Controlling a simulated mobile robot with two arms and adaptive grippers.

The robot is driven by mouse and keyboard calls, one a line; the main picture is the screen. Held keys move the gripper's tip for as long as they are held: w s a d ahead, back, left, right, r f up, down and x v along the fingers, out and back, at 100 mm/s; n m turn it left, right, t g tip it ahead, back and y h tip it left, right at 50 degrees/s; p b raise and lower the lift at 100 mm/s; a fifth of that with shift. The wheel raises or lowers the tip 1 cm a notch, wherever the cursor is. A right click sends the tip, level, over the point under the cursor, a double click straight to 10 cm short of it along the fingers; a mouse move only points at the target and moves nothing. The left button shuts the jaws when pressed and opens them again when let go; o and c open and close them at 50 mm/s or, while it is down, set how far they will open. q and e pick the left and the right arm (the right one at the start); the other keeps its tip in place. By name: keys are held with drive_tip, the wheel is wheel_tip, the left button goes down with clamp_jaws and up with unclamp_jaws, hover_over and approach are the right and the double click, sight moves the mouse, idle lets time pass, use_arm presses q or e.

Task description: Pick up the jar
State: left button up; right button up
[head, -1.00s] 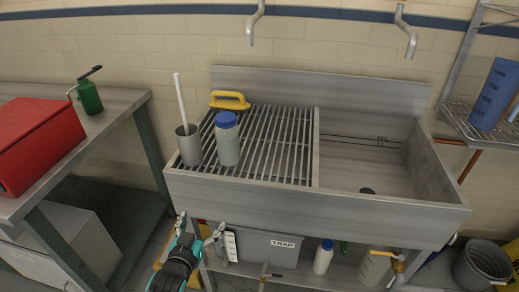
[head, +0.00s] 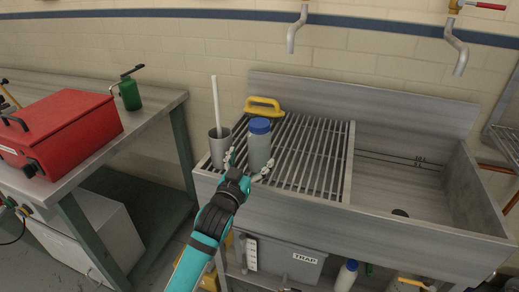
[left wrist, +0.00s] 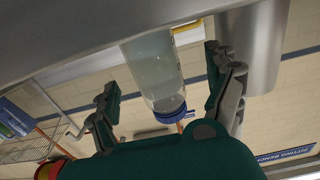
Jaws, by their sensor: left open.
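The jar (head: 260,152) is pale and translucent with a blue lid. It stands upright on the slatted rack (head: 305,165) at the left of the sink. My left gripper (head: 249,167) is open at the rack's front edge, in front of the jar, with its fingers pointing at it. In the left wrist view the jar (left wrist: 152,65) appears lid-down between the two spread fingers (left wrist: 161,75), with gaps on both sides. I cannot tell how deep it sits between them. My right gripper is not in view.
A grey cup (head: 219,150) holding a white rod stands close left of the jar. A yellow handle (head: 263,104) lies behind it. The sink basin (head: 405,190) is to the right.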

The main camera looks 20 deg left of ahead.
sight(255, 155)
use_arm(q)
drive_tip(key=w, duration=0.3)
drive_tip(key=w+d, duration=0.1)
drive_tip(key=shift+w+r, duration=0.35)
drive_tip(key=shift+w, duration=0.5)
drive_tip(key=shift+s, duration=0.1)
drive_tip(key=c, duration=1.6)
